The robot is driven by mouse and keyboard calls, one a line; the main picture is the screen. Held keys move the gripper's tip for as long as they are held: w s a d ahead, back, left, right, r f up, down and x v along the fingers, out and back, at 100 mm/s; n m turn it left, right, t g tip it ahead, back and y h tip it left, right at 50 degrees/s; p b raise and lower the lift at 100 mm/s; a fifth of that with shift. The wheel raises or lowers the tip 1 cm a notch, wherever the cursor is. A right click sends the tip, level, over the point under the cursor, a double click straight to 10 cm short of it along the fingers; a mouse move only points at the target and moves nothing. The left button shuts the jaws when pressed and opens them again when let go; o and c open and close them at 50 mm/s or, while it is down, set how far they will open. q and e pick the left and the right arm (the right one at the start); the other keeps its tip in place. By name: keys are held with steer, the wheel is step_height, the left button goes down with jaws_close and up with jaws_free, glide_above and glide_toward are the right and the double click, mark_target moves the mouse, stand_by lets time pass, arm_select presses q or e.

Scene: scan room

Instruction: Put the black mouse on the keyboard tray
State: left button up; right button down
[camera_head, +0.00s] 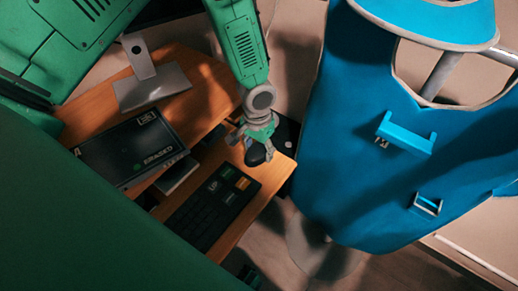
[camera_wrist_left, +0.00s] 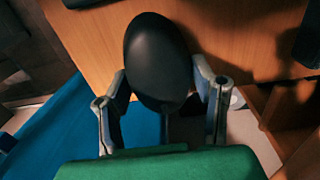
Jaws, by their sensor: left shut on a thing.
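The black mouse (camera_wrist_left: 158,55) is a smooth dark oval between the two fingers of my left gripper (camera_wrist_left: 162,100) in the left wrist view. The gripper is shut on it. In the head view my left gripper (camera_head: 257,138) comes down from the top, with the mouse (camera_head: 257,154) showing as a small dark shape beneath it. They are over the right part of the wooden keyboard tray (camera_head: 262,178). I cannot tell whether the mouse touches the tray. My right gripper is not in view.
A black keyboard (camera_head: 212,205) lies on the tray, left of the gripper. A black box (camera_head: 128,148) and a monitor stand (camera_head: 150,88) are on the desk (camera_head: 198,75). A blue apron (camera_head: 390,150) hangs close on the right.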

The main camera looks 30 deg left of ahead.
mark_target(259, 147)
arm_select(q)
steer(key=shift+d, duration=0.3)
steer(key=shift+d+f, duration=0.15)
steer(key=shift+f, duration=0.3)
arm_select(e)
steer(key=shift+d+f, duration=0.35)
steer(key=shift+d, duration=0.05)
arm_select(q)
steer(key=o, duration=1.2)
steer(key=shift+a, duration=0.3)
steer(key=shift+f, duration=0.1)
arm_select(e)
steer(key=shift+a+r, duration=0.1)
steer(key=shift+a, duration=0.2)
arm_select(q)
steer(key=shift+d+r, duration=0.1)
steer(key=shift+r, duration=0.2)
step_height(259, 147, up, 13)
steer(key=p, duration=0.1)
steer(key=shift+a+f+p, duration=0.15)
steer(key=shift+a+p, duration=0.05)
steer(key=shift+p, duration=0.1)
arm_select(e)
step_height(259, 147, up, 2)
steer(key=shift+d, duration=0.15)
